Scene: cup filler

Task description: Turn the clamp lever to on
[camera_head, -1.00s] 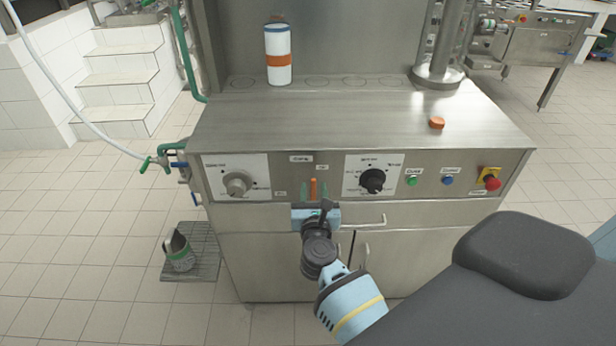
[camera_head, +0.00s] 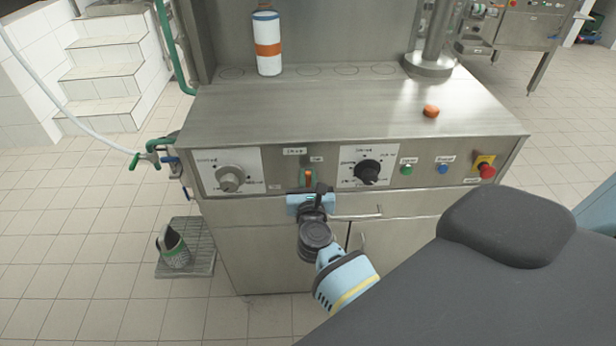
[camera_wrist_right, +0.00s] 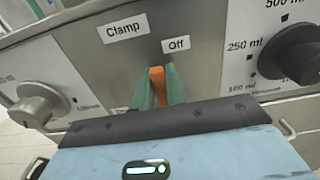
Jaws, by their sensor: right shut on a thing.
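The clamp lever is a small orange upright lever (camera_wrist_right: 157,86) on the steel front panel, under the labels "Clamp" (camera_wrist_right: 126,28) and "Off" (camera_wrist_right: 176,44) in the right wrist view. In the head view the lever (camera_head: 308,177) stands between two panel knobs. My right gripper (camera_wrist_right: 160,92) has its green fingers on both sides of the lever and is shut on it. The gripper's blue body hides the lower part of the panel there. My left gripper is not in view.
A grey knob (camera_head: 229,178) is left of the lever and a black volume knob (camera_head: 367,171) is right of it. Green and blue buttons and a red emergency stop (camera_head: 487,171) sit farther right. A door handle (camera_head: 357,213) is close to my right gripper.

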